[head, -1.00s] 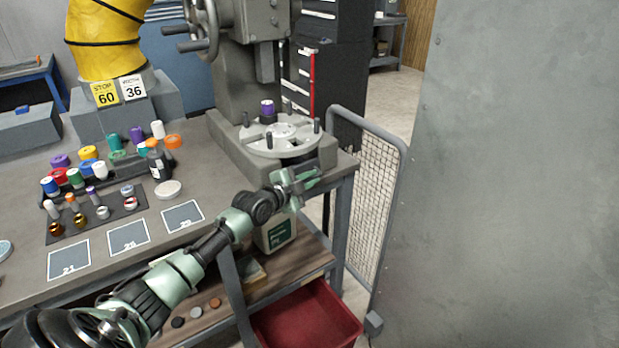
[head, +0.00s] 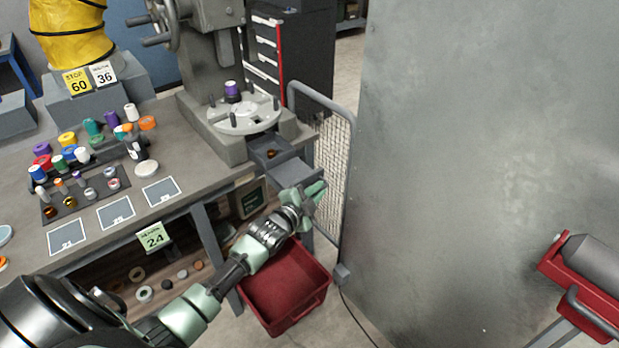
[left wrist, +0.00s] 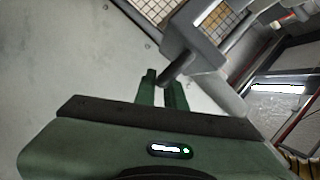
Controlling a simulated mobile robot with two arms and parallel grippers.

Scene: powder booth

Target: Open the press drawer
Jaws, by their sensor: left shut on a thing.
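The grey press (head: 215,70) stands on the bench with a round slotted plate (head: 245,114) on its base. Below that plate its grey drawer (head: 292,172) is out to the front right, and a small bronze-coloured piece shows inside it. My left gripper (head: 316,190) is at the drawer's front end. In the left wrist view its green fingers (left wrist: 163,88) are shut on a dark bar, the drawer handle (left wrist: 174,68), with the grey drawer front (left wrist: 190,42) just beyond. The fingers partly hide the handle. My right gripper is not in view.
A red bin (head: 285,290) stands on the floor below my left forearm. A mesh guard (head: 333,160) and a large grey panel (head: 460,150) stand close right of the drawer. A red item with a grey cylinder (head: 595,262) is at far right. Coloured caps crowd the bench's left.

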